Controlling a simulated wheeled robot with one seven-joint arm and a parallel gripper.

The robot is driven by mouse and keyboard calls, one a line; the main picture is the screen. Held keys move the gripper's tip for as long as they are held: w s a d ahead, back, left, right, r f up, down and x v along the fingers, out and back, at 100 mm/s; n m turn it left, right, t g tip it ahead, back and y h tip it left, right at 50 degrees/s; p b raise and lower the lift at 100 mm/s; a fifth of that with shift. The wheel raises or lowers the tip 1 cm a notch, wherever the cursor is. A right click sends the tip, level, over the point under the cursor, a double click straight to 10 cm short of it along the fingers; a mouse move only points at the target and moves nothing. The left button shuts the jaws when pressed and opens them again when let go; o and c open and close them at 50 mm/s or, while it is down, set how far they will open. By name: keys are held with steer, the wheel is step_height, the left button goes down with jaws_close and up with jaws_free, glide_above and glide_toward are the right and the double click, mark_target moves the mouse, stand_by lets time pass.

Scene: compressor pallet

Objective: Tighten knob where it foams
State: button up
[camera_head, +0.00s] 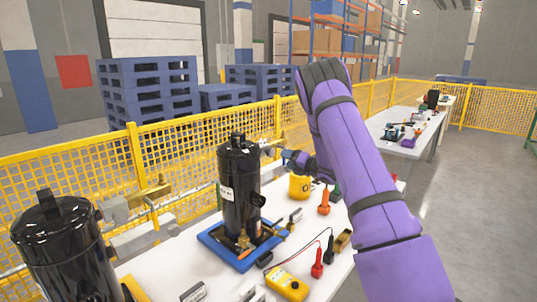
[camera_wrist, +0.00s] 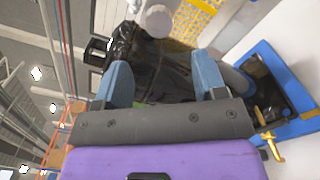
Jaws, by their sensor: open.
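A tall black compressor (camera_head: 240,185) stands upright on a blue pallet (camera_head: 215,252) on the white table. Small brass fittings (camera_head: 243,241) sit at its base, and a dark round stub (camera_head: 259,200) sticks out of its right side. My gripper (camera_head: 288,157) is behind and right of the compressor, partly hidden by my purple arm. In the wrist view my gripper (camera_wrist: 162,80) is open, with the black compressor (camera_wrist: 150,55) beyond its blue fingers. The blue pallet (camera_wrist: 292,130) shows at right there, with a yellow fitting (camera_wrist: 271,146). I cannot make out foam on any knob.
Another black compressor (camera_head: 65,250) stands at lower left. A yellow container (camera_head: 300,187), an orange tool (camera_head: 323,204), a red probe (camera_head: 317,264) and a yellow meter (camera_head: 287,283) lie on the table. A yellow mesh fence (camera_head: 60,180) runs behind. The floor at right is clear.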

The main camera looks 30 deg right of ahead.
mark_target(272, 153)
steer(key=x, duration=0.9)
steer(key=shift+w+a, duration=0.1)
steer(key=shift+w, duration=0.2)
steer(key=c, duration=0.9)
